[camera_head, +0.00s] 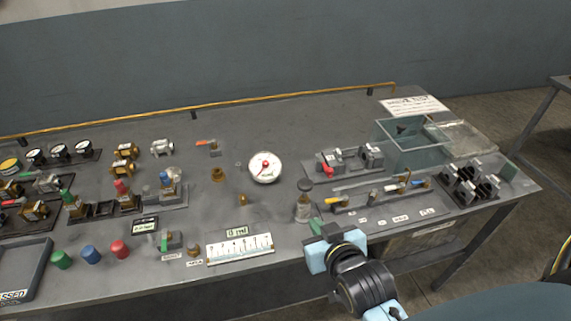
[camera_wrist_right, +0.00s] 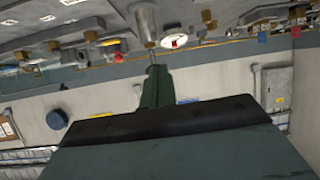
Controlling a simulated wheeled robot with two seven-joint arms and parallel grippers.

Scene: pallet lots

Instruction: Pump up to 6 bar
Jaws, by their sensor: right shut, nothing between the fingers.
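A round white gauge (camera_head: 265,167) with a red centre lies in the middle of the bench; its reading is too small to make out. It also shows in the wrist view (camera_wrist_right: 180,40). A grey cylinder with a dark top, which looks like the pump (camera_head: 303,207), stands right of the gauge. In the wrist view a metal cylinder (camera_wrist_right: 144,20) with a thin rod is just beyond my fingertips. My right gripper (camera_head: 316,227) is shut and empty, its green fingers (camera_wrist_right: 156,85) close beside the cylinder; contact cannot be told. My left gripper is out of view.
A white scale plate (camera_head: 240,248) lies near the front edge. A red-knobbed fitting (camera_head: 329,171) and a rack of levers (camera_head: 375,198) are behind and right of my gripper. A clear box (camera_head: 408,142) stands at back right. Several valves and coloured caps fill the left.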

